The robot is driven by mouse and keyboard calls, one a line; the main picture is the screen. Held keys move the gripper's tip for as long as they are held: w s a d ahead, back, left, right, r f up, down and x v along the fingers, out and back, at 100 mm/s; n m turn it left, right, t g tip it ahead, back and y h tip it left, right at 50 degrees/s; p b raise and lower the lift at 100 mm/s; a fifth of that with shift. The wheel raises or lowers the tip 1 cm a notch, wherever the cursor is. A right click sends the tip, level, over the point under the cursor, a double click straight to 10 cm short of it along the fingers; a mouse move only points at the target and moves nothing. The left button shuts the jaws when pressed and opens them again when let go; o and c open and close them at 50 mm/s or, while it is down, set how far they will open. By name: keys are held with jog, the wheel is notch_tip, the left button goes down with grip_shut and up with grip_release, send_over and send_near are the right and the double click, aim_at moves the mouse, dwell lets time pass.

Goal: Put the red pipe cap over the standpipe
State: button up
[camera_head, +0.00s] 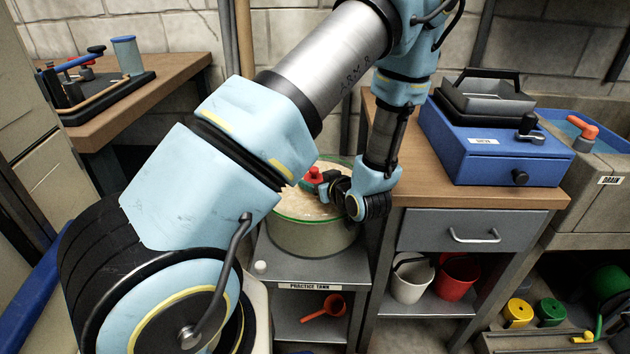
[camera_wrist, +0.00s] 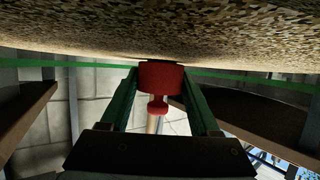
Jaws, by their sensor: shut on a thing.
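The red pipe cap (camera_head: 314,174) is in my gripper (camera_head: 325,181), over the round tank with the green rim. In the wrist view the cap (camera_wrist: 160,77) sits between the two green fingers of my gripper (camera_wrist: 161,80), which is shut on it. The wrist picture looks upside down, with the cap's narrow knob pointing down in it and its wide end close to the gravel. I cannot make out the standpipe in either view. Whether the cap touches anything below it cannot be told.
The practice tank (camera_head: 301,242) holds gravel and stands on a grey stand (camera_head: 290,265). A wooden bench (camera_head: 440,192) with a blue box (camera_head: 495,145) is close on the right. Another bench (camera_head: 165,85) stands at the left. An orange scoop (camera_head: 327,308) lies on the lower shelf.

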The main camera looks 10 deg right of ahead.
jog(key=o, duration=1.1)
jog(key=shift+c, duration=0.2)
jog(key=p+v, duration=0.5)
jog(key=v, duration=0.6)
